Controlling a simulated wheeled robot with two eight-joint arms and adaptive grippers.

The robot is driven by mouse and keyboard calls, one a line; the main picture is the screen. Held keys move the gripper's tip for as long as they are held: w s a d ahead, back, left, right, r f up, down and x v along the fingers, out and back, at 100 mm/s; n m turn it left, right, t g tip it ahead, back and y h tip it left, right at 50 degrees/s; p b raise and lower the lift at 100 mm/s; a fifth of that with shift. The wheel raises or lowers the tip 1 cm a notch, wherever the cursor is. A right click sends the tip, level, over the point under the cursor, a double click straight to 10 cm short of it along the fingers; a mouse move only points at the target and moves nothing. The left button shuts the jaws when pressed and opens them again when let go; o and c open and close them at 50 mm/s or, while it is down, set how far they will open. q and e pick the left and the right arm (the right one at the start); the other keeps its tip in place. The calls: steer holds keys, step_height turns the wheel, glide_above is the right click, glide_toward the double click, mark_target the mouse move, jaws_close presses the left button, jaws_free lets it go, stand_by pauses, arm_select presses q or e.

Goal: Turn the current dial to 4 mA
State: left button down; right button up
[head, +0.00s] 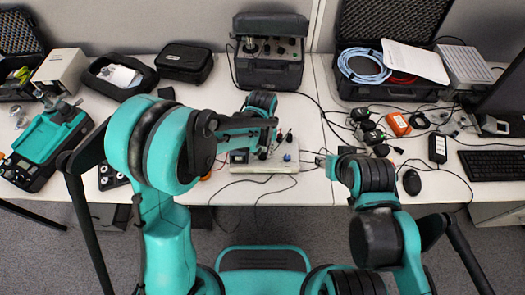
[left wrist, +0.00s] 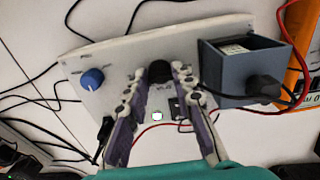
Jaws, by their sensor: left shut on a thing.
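The control panel (head: 272,168) is a pale box on the table in front of me, and its white face (left wrist: 100,55) fills much of the left wrist view. A blue knob (left wrist: 92,78) sits at the left of that face, and also shows in the head view (head: 287,157). A black knob (left wrist: 159,69) stands between the fingertips of my left gripper (left wrist: 157,80), which is shut on it. Scale marks are too small to read. In the head view my left gripper (head: 266,146) is over the panel. My right gripper (head: 324,162) is right of the panel, its fingers unclear.
A small lit display (left wrist: 157,115) shows below the black knob. Loose black cables cross the table. A black case (head: 268,70) stands behind, and a mouse (head: 412,182) lies right.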

mark_target(262, 154)
stand_by(0.3)
arm_select(q)
steer(key=c, duration=1.3)
jaws_free()
steer(key=shift+o, duration=0.2)
step_height(262, 154, up, 12)
steer(key=s+a+r+t, duration=0.2)
steer(key=s+a+t, duration=0.1)
steer(key=s+a, duration=0.3)
steer(key=s+a+r+t, duration=0.2)
steer(key=s+a+t, duration=0.2)
steer(key=a, duration=0.7)
steer(key=s, duration=0.2)
steer(key=shift+s+a+r, duration=0.2)
steer(key=shift+s+a, duration=0.1)
